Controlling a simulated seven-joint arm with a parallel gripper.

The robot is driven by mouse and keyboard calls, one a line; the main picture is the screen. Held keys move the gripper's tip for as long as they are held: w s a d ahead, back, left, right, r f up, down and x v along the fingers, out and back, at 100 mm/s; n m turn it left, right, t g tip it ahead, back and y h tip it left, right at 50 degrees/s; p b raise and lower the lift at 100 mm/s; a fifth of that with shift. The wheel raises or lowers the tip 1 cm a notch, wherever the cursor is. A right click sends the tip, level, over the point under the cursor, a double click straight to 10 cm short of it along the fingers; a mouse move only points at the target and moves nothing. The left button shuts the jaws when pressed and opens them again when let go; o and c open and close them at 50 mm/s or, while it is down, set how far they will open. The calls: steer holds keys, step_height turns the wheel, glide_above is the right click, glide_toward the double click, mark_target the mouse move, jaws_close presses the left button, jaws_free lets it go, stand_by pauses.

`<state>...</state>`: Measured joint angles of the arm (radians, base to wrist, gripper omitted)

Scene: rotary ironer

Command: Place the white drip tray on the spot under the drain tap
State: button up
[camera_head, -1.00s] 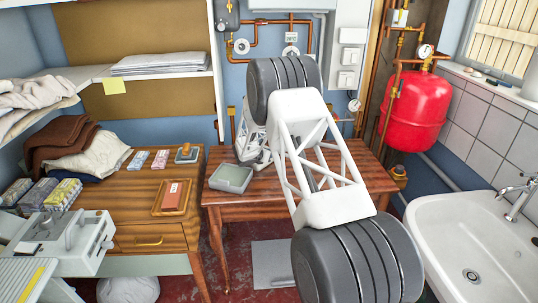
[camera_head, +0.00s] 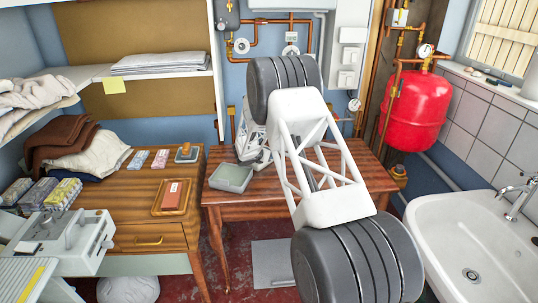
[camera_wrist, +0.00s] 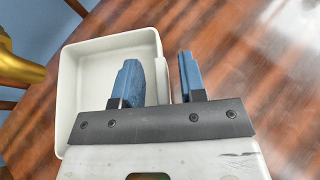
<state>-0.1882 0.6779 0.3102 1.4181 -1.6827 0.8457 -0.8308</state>
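The white drip tray (camera_wrist: 95,62) is a shallow, empty, square tray. In the head view the tray (camera_head: 231,177) looks pale grey and sits on the left part of the reddish wooden table, just left of my wrist. My gripper (camera_wrist: 160,82) has two blue fingers. One finger is over the inside of the tray and the other is outside it, with the tray's right wall between them. A gap shows between the fingers, so it is open. My arm hides the fingertips in the head view. A spot for the tray cannot be made out.
A brass fitting (camera_wrist: 18,65) is close to the tray's left side in the wrist view. Behind the table run copper pipes, with a red tank (camera_head: 414,108) and a brass valve (camera_head: 398,175) at right. A sink (camera_head: 470,250) stands at right. The wooden cabinet (camera_head: 150,185) is left.

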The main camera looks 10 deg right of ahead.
steer(key=v, duration=1.2)
steer(key=shift+s, duration=0.1)
stand_by(0.7)
steer(key=s+d+r+m+g+y, duration=0.1)
steer(key=s+d+r+m+g, duration=0.1)
steer(key=s+d+r+m, duration=0.5)
steer(key=s+d+r+m+g, duration=0.25)
steer(key=s+r, duration=0.65)
steer(key=s, duration=0.5)
steer(key=s+d+r+m+g+y, duration=0.1)
steer(key=s+d+r+m, duration=0.45)
steer(key=s+r, duration=0.35)
steer(key=s+r+m+y, duration=0.1)
steer(key=s+m+y, duration=0.6)
steer(key=s, duration=3.3)
steer(key=m+g, duration=0.1)
steer(key=m, duration=0.4)
